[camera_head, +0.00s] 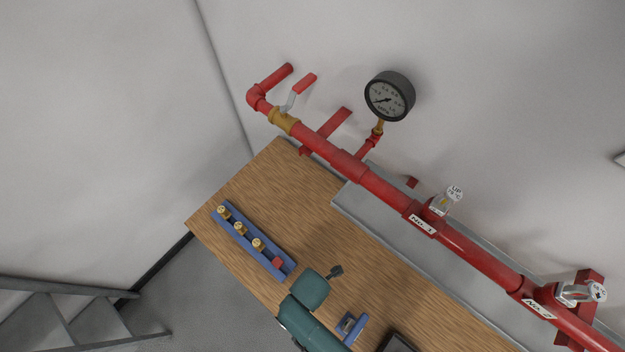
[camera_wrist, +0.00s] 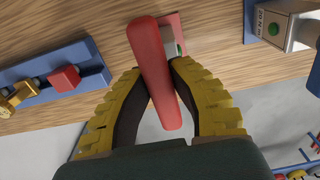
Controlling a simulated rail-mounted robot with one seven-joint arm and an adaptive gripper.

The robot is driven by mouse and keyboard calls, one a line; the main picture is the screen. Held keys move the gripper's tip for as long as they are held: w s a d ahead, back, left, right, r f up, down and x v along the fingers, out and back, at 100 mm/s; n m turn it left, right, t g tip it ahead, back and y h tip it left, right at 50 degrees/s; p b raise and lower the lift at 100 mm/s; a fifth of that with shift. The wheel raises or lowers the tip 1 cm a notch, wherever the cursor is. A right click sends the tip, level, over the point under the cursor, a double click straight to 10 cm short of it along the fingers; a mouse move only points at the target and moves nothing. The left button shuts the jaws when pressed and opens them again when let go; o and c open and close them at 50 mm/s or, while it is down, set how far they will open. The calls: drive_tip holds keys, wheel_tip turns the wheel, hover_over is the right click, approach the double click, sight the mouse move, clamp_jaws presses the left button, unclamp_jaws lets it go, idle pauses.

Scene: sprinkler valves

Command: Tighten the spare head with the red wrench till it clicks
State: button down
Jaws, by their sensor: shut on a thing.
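The red wrench (camera_wrist: 155,75) shows in the wrist view as a long red bar. My gripper (camera_wrist: 157,80) has its yellow-ribbed fingers shut on it from both sides. The bar points up the picture, and I cannot make out its jaw end. In the head view my teal arm hides the wrench. Several brass heads (camera_head: 239,228) stand in a blue rack (camera_head: 267,263) on the wooden bench; one head (camera_wrist: 17,98) shows at the left edge of the wrist view. I cannot tell which head is the spare one.
A red block (camera_head: 277,262) sits in the rack's near end. A red pipe (camera_head: 380,190) with a gauge (camera_head: 389,96), a lever valve (camera_head: 284,121) and heads tagged No.1 (camera_head: 440,205) and No.2 (camera_head: 578,293) runs behind the bench. A blue holder (camera_head: 350,325) and dark box (camera_head: 396,343) stand nearby.

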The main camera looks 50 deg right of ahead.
wheel_tip(320, 180, up, 8)
drive_tip(key=p, duration=0.9)
drive_tip(key=shift+r, duration=0.1)
idle(0.5)
idle(0.4)
drive_tip(key=w+a+r+m, duration=0.7)
drive_tip(key=w+r+m, duration=0.4)
drive_tip(key=m, duration=0.6)
drive_tip(key=shift+w+a+r, duration=0.25)
drive_tip(key=shift+w+r, duration=0.1)
drive_tip(key=shift+w, duration=0.3)
